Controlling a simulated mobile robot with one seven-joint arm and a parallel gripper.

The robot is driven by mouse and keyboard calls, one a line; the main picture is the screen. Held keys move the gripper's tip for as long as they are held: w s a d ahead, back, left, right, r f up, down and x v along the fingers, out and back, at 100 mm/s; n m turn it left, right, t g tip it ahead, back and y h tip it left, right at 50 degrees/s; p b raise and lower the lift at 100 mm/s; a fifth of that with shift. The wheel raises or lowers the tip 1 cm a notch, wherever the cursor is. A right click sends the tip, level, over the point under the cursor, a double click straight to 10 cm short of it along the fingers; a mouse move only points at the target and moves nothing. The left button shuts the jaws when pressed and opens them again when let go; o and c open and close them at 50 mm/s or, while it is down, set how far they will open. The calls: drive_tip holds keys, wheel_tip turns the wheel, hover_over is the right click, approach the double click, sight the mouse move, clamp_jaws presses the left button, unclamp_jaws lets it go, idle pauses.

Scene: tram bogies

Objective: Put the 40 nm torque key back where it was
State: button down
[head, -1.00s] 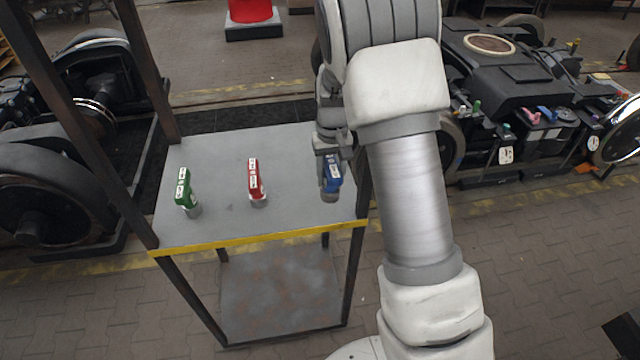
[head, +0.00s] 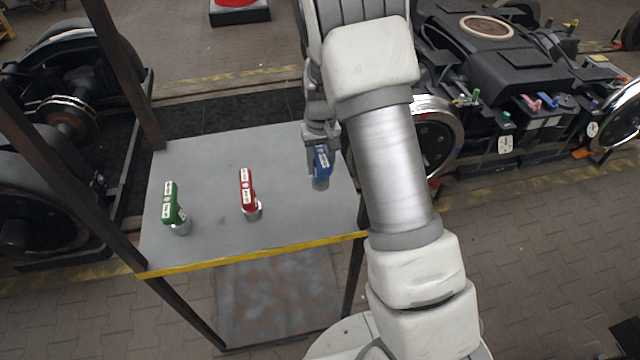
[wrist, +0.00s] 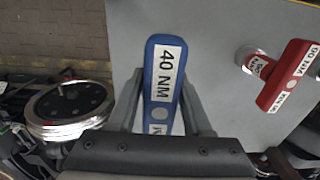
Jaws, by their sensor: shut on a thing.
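The blue torque key (wrist: 163,75), labelled 40 NM, is between the two fingers of my gripper (wrist: 160,110) in the wrist view. In the head view my gripper (head: 320,150) is shut on the blue key (head: 321,163) at the right side of the grey table (head: 215,150). I cannot tell whether the key's base touches the table top. A red key (head: 247,190) stands on the table left of the blue one; it also shows at the right in the wrist view (wrist: 287,75). A green key (head: 171,203) stands farther left.
Dark posts (head: 120,70) rise at the table's left side. A yellow strip (head: 250,254) marks its front edge. A bogie (head: 500,70) with several small coloured items stands to the right, another (head: 60,110) to the left. The table's back left is clear.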

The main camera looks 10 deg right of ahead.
drive_tip(key=shift+f+p, duration=0.3)
drive_tip(key=shift+f, duration=2.85)
drive_tip(key=shift+f, duration=0.2)
drive_tip(key=shift+c, duration=1.6)
unclamp_jaws()
